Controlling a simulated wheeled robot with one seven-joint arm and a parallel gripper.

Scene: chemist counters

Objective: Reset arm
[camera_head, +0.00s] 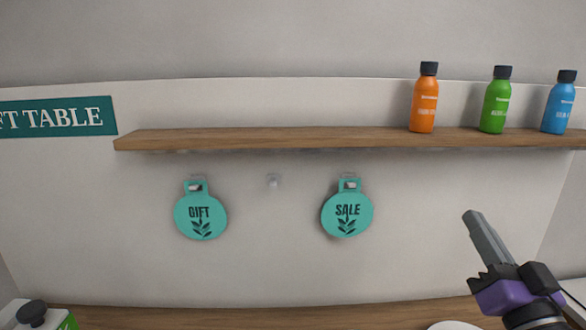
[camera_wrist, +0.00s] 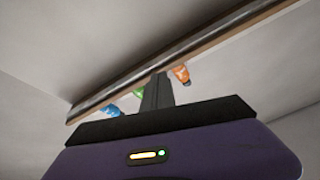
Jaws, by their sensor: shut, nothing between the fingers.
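My gripper (camera_head: 474,218) is at the right of the head view, its dark fingers pointing up and to the left. It is shut and empty, in front of the pale back panel and below the shelf. In the wrist view the closed fingers (camera_wrist: 158,90) point toward the shelf's underside, with purple housing below them. Nothing is held. The rest of my arm is mostly out of the head view.
A wooden shelf (camera_head: 270,139) carries orange (camera_head: 424,100), green (camera_head: 495,102) and blue (camera_head: 558,104) bottles. Teal GIFT (camera_head: 198,228) and SALE (camera_head: 335,222) tags hang below, with a bare peg (camera_head: 273,180) between. A wooden counter (camera_head: 250,318) runs along the bottom.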

